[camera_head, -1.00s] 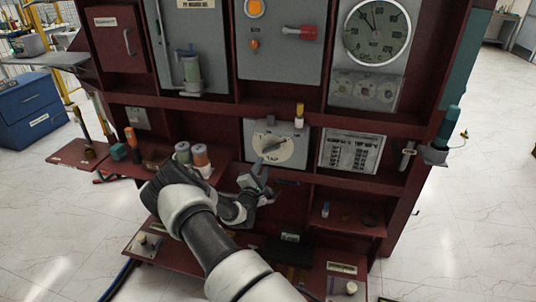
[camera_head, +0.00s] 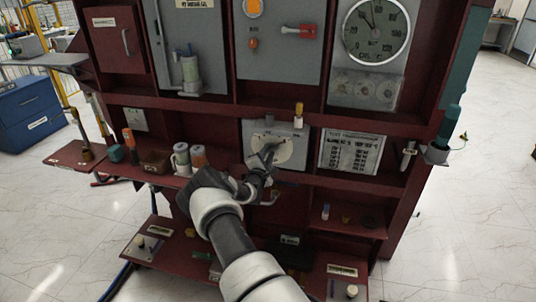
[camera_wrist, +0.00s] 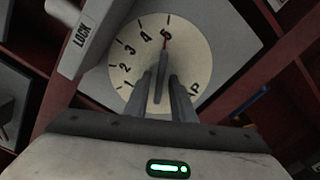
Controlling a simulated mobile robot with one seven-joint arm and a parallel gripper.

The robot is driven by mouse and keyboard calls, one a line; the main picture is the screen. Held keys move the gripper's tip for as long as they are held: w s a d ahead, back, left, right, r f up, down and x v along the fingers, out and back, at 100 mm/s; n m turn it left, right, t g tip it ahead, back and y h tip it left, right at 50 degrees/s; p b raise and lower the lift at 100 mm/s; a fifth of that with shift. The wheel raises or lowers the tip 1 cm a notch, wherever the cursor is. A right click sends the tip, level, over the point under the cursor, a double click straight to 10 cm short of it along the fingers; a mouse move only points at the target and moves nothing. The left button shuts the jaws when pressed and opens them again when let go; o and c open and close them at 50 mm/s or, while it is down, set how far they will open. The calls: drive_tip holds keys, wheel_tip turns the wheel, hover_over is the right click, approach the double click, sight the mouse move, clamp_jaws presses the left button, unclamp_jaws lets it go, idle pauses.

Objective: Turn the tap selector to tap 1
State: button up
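The tap selector is a pale round dial (camera_head: 285,150) on a grey panel, and the dial also shows in the wrist view (camera_wrist: 125,65). It is marked 1 to 5, with a TAP label partly visible. Its grey pointer handle (camera_wrist: 164,65) has a red tip, which is at 5. My gripper (camera_head: 268,158) is at the dial, and its two fingers (camera_wrist: 163,95) straddle the pointer handle. The fingers stand apart with narrow gaps beside the handle; contact cannot be made out. A white lever marked LOCK (camera_wrist: 82,42) is beside the dial, with its yellow-topped end (camera_head: 299,110) above the panel.
A printed chart (camera_head: 352,151) is right of the selector panel. Two capped containers (camera_head: 190,158) stand on the shelf to the left. A large gauge (camera_head: 376,32) and a red handle (camera_head: 300,30) are above. A lower shelf (camera_head: 345,222) holds small parts.

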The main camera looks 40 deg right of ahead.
clamp_jaws()
drive_tip(key=shift+n, duration=0.5)
drive_tip(key=n, duration=1.5)
drive_tip(key=n+b, duration=0.1)
drive_tip(key=n, duration=0.7)
drive_tip(key=shift+s+d, duration=0.25)
drive_tip(key=shift+s, duration=0.05)
drive_tip(key=shift+o, duration=1.3)
unclamp_jaws()
